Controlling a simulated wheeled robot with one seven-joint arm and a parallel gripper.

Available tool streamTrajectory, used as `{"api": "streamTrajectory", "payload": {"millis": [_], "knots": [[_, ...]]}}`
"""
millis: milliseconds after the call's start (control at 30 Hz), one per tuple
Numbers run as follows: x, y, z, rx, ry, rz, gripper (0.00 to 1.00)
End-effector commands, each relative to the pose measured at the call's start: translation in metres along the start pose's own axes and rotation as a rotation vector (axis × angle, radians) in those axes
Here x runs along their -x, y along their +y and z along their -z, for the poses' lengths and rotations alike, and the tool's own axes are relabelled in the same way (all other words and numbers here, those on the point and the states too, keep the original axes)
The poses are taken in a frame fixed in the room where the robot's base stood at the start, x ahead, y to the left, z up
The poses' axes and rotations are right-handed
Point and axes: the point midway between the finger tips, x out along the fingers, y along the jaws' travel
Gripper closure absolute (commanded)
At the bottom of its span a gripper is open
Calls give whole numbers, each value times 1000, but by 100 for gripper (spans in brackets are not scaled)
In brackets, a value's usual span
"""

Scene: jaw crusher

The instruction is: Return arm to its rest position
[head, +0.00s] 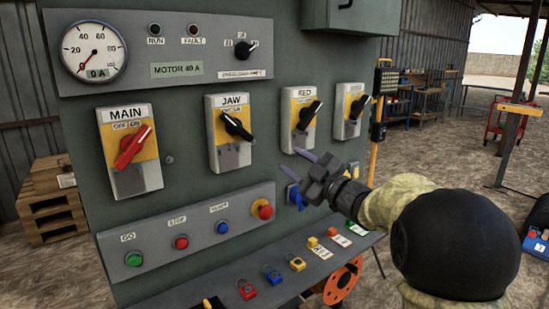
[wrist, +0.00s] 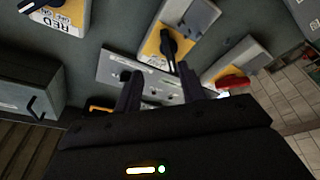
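My gripper (head: 276,169) is in front of the control panel (head: 185,185), below the RED switch (head: 303,117) and to the right of the JAW switch (head: 228,135). Its two fingers are spread, with nothing between them. In the wrist view the gripper (wrist: 158,76) also shows parted fingers, apart from the panel face. My arm (head: 395,200) reaches in from the right, bent, with its dark round joint near the head camera. The view there is tilted, with the RED label at upper left and a red handle (wrist: 233,83) at right.
The MAIN switch (head: 130,150) has a red handle. A sloped row of buttons (head: 185,240) and a lower shelf with coloured padlocks (head: 272,275) jut out below my gripper. Wooden pallets (head: 50,205) stand at left. Open floor lies at right, with a red cart (head: 510,118) farther back.

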Motion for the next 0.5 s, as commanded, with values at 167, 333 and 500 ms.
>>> {"api": "streamTrajectory", "payload": {"millis": [167,333,500], "knots": [[23,-8,-44,-127,-272,-110,60],[65,-34,-89,-282,-570,-189,60],[123,-80,-122,-452,-873,-226,60]]}}
